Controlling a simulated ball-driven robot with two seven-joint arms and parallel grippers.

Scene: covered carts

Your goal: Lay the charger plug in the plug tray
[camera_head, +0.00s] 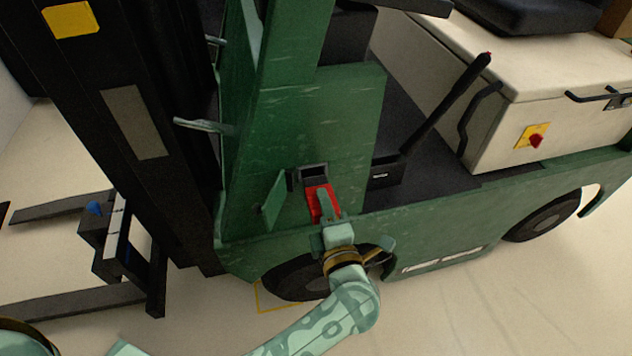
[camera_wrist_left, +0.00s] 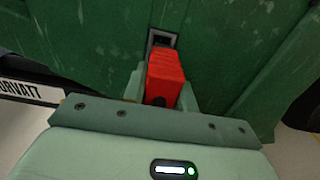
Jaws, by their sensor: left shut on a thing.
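The charger plug is a red block (camera_head: 321,203) at a dark socket housing (camera_head: 310,177) on the green side of the truck. My left gripper (camera_head: 328,216) is shut on the plug. In the left wrist view the red plug (camera_wrist_left: 164,76) sits between the fingers, and its far end is at the socket opening (camera_wrist_left: 163,39). How far it sits in the socket is hidden. I cannot tell for sure which thing is the plug tray; a black box with a small label (camera_head: 384,172) stands just right of the socket. My right gripper is not in view.
An open green flap (camera_head: 272,201) stands left of the socket. A black lever (camera_head: 446,103) rises behind the black box. The mast (camera_head: 135,120) and forks (camera_head: 80,306) are at left. A cream cover with a red knob (camera_head: 536,140) is at right. The floor in front is clear.

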